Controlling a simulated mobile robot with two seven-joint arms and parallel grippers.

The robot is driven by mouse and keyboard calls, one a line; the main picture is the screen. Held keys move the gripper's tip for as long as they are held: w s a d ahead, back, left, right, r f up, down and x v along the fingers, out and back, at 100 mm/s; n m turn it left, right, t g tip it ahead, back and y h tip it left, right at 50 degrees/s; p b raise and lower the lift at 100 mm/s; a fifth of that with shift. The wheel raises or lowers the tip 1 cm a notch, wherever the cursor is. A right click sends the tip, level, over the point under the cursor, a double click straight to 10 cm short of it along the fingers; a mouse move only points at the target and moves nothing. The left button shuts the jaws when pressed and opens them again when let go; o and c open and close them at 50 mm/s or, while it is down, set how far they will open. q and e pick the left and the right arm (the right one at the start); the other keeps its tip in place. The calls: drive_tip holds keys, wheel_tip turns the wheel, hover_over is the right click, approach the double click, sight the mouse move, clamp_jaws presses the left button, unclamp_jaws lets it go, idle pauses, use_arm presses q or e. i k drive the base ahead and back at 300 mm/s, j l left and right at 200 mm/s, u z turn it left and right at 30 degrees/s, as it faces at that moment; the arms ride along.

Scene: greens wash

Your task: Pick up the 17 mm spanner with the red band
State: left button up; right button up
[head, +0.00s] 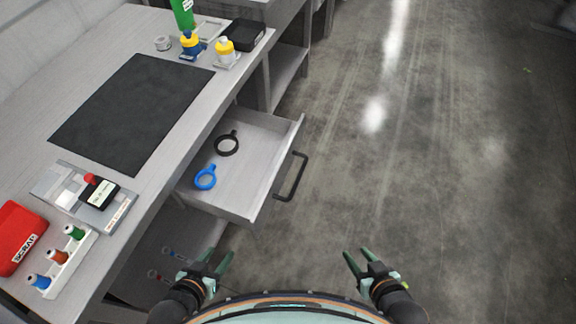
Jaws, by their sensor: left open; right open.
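I cannot pick out a 17 mm spanner with a red band for sure. On the lower shelf under the bench, small thin items with red and blue marks (158,275) lie partly in shadow, too small to identify. My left gripper (216,260) is open and empty, just right of those items in the picture. My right gripper (358,259) is open and empty over the floor at the bottom right of centre. The open drawer (262,130) holds a black ring-shaped tool (228,143) and a blue ring-shaped tool (205,178); neither shows a red band.
The drawer sticks out from the bench with a black handle (290,178). On the bench are a dark mat (130,110), a red scrap bin (18,238), a rack of small bottles (62,262), a labelled fixture (98,192) and bottles at the back. The floor (430,180) at right is clear.

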sight(161, 278)
drive_tip(key=k+j+u, duration=0.1)
drive_tip(key=u, duration=0.35)
drive_tip(key=k+j+u, duration=0.1)
drive_tip(key=u, duration=0.3)
drive_tip(key=k+j+u, duration=0.2)
drive_tip(key=u, duration=0.25)
